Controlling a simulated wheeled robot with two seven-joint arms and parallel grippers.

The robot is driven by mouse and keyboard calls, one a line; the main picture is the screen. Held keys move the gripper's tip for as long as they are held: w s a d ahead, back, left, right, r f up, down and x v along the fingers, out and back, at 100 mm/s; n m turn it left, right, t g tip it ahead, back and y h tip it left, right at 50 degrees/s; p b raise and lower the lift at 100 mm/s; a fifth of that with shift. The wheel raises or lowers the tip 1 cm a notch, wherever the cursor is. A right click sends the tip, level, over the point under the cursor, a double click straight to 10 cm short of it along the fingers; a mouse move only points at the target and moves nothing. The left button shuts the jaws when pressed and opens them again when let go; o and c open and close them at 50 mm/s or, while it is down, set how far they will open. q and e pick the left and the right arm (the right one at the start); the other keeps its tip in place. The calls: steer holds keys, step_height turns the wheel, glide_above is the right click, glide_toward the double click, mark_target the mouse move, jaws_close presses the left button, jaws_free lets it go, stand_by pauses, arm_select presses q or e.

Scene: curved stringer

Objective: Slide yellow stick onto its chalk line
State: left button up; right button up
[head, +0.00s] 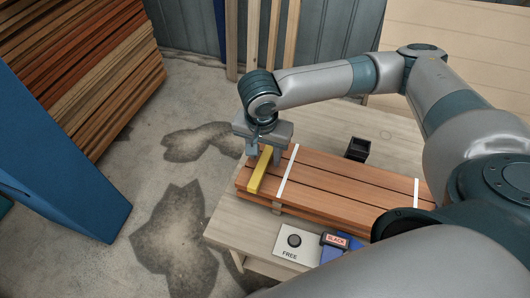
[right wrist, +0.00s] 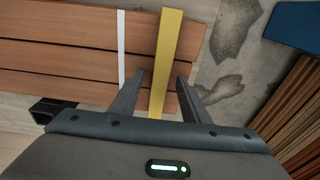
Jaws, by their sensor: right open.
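The yellow stick (head: 260,172) lies across the left end of a stack of reddish-brown boards (head: 340,186). A white chalk line (head: 287,172) crosses the boards just right of the stick, with a gap between them. A second white line (head: 416,190) crosses near the right end. My right gripper (head: 264,154) is open over the far part of the stick. In the right wrist view, the stick (right wrist: 170,45) runs between its two spread fingers (right wrist: 161,77), and the near chalk line (right wrist: 121,45) is left of it. My left gripper is not in view.
A pale wooden table (head: 225,213) carries the boards. A small black box (head: 358,149) stands behind them. In front are a FREE button plate (head: 298,245) and a SLACK label (head: 336,240). A blue panel (head: 60,150) and stacked timber (head: 85,60) stand left.

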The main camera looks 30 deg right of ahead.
mark_target(289, 168)
steer(key=shift+f, duration=0.2)
jaws_close()
steer(key=shift+d, duration=0.1)
steer(key=shift+s+d+r+p, duration=0.1)
steer(key=shift+s+d+p, duration=0.6)
steer(key=shift+s+p, duration=0.15)
steer(key=shift+s+d+p, duration=1.35)
steer(key=shift+s+d, duration=0.1)
steer(key=shift+s, duration=0.15)
